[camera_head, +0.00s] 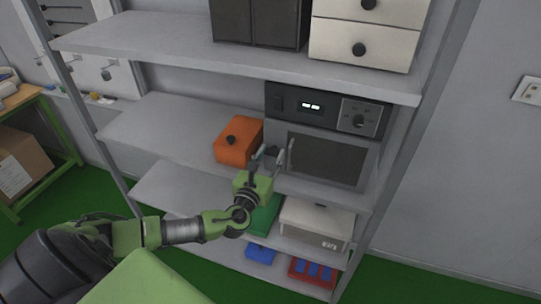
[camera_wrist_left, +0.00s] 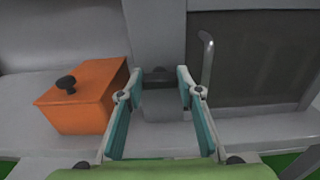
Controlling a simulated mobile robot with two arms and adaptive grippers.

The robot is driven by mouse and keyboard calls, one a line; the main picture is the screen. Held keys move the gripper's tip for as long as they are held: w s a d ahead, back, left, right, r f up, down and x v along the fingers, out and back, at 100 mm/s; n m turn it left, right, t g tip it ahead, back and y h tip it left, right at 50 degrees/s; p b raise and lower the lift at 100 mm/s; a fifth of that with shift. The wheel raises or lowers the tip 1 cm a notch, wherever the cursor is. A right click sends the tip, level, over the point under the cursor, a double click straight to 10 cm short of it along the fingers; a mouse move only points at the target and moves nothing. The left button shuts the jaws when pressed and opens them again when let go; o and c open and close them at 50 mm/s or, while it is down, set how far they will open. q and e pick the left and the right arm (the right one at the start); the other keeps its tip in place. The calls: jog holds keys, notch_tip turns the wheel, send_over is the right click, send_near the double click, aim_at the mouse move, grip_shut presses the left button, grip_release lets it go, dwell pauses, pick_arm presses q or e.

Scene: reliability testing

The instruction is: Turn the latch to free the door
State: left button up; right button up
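A grey oven-like machine (camera_head: 318,112) with a dark-windowed door (camera_head: 328,160) stands on the middle shelf. The door, with its upright metal handle (camera_wrist_left: 206,62), also shows in the wrist view (camera_wrist_left: 258,58); it looks shut. A small dark piece, likely the latch (camera_wrist_left: 158,76), sits left of the handle above a grey block. My left gripper (camera_head: 269,155) is in front of the machine's lower left. In the wrist view its teal-padded fingers (camera_wrist_left: 155,82) are spread, with the dark piece between them in the picture. I cannot tell whether they touch it. My right gripper is out of view.
An orange box with a black knob (camera_head: 238,141) sits close left of my gripper. A white box (camera_head: 315,222) and a green box (camera_head: 264,216) are on the shelf below. A shelf with drawers (camera_head: 365,38) is above. The middle shelf is clear at left.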

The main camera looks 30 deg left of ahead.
pick_arm(q)
jog(key=shift+f+n+b, duration=0.25)
jog(key=shift+n+b, duration=0.8)
jog(key=shift+n, duration=0.05)
jog(key=shift+n+b, duration=0.65)
jog(key=shift+n, duration=0.25)
jog(key=n+b, duration=0.3)
jog(key=n, duration=0.2)
jog(key=shift+a, duration=0.15)
jog(key=n+b, duration=0.2)
jog(key=n, duration=0.3)
jog(key=shift+n+b, duration=0.45)
jog(key=shift+n, duration=1.45)
